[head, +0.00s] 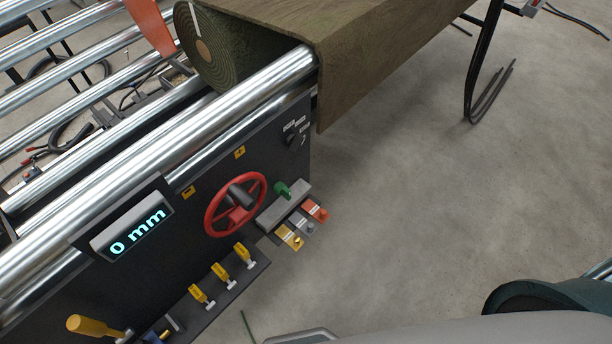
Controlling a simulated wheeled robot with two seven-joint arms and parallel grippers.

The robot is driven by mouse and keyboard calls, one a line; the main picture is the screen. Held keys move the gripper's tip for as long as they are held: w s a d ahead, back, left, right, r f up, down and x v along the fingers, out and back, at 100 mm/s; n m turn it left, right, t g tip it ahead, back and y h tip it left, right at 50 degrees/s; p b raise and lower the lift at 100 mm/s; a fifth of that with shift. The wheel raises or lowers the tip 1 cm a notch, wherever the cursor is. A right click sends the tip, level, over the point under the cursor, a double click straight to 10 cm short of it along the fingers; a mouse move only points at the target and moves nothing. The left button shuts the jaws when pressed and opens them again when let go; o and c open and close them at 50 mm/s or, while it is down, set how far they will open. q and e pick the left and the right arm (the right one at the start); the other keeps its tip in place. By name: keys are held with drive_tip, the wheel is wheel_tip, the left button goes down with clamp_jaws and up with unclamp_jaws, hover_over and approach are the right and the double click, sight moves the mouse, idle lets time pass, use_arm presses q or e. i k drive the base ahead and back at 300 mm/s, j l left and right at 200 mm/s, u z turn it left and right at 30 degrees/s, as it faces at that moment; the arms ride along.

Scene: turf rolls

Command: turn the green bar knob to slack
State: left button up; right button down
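The green knob (283,188) shows in the head view on a grey block at the right end of the dark machine panel (130,240). It is small, and I cannot read any slack marking beside it. A small black dial (293,141) with white labels sits higher on the panel, near the right edge. Neither of my grippers is in view, and nothing touches the knob.
A red handwheel (235,205) stands left of the knob. Yellow, grey and orange tags (303,226) lie just below it. Several yellow-handled levers (223,274) line the lower ledge. A display (135,232) reads 0 mm. Open concrete floor (440,210) lies to the right.

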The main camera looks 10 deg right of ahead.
sight(280, 189)
drive_tip(key=l+u, duration=0.4)
drive_tip(key=l, duration=1.1)
drive_tip(key=k+l+u, duration=0.15)
drive_tip(key=l, duration=0.25)
drive_tip(key=l+u, duration=0.1)
drive_tip(key=l, duration=0.35)
